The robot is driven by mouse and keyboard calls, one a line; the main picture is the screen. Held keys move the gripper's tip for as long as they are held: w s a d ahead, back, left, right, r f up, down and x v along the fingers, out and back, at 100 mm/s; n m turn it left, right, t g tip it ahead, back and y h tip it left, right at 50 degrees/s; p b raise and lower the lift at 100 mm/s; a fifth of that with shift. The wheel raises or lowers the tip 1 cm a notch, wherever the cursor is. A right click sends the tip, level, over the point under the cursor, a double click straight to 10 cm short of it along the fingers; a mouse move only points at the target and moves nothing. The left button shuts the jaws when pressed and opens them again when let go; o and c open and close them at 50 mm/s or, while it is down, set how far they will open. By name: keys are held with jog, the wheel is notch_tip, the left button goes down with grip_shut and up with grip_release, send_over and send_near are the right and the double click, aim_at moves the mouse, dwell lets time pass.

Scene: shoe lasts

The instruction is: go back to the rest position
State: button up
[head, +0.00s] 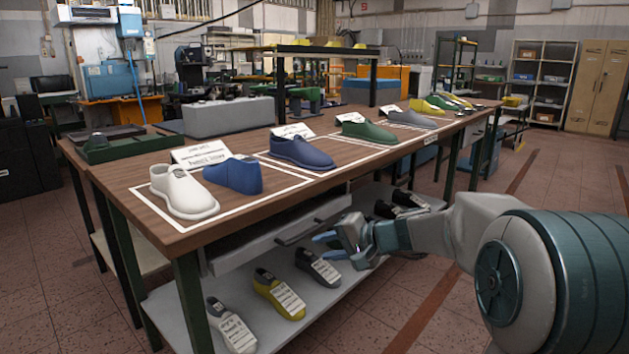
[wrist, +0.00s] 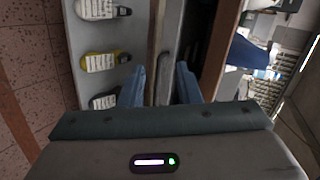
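My gripper (head: 326,245) is in front of the workbench's long side, near the drawer and above the lower shelf in the head view. In the wrist view its two blue fingers (wrist: 160,88) are spread apart with nothing held between them. The drawer's handle (wrist: 166,45) shows beyond the gap. My arm reaches in from the right of the head view.
On the workbench (head: 140,180) stand a white last (head: 183,192), blue lasts (head: 235,175) (head: 301,151) and a green last (head: 368,131). Labelled lasts lie on the lower shelf (head: 178,312), including a yellow one (head: 279,294). The floor (head: 560,195) at right is clear.

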jog(key=s+d+r+n+g+h+p, duration=0.1)
jog(key=s+d+r+h+p, duration=0.2)
jog(key=s+r+p, duration=0.3)
jog(key=s+d+r+n+g+h+p, duration=0.1)
jog(key=s+d+r+n+h+p, duration=0.1)
jog(key=s+r+p, duration=0.4)
jog(key=s+d+r+n+g+h+p, duration=0.2)
jog(key=s+d+r+h+p, duration=0.3)
jog(key=s+p, duration=0.7)
jog(key=s+d+r, duration=0.1)
jog(key=s, duration=0.4)
jog(key=shift+s+r+p, duration=0.2)
jog(key=shift+r+p, duration=0.15)
jog(key=shift+p, duration=0.05)
jog(key=shift+d, duration=0.1)
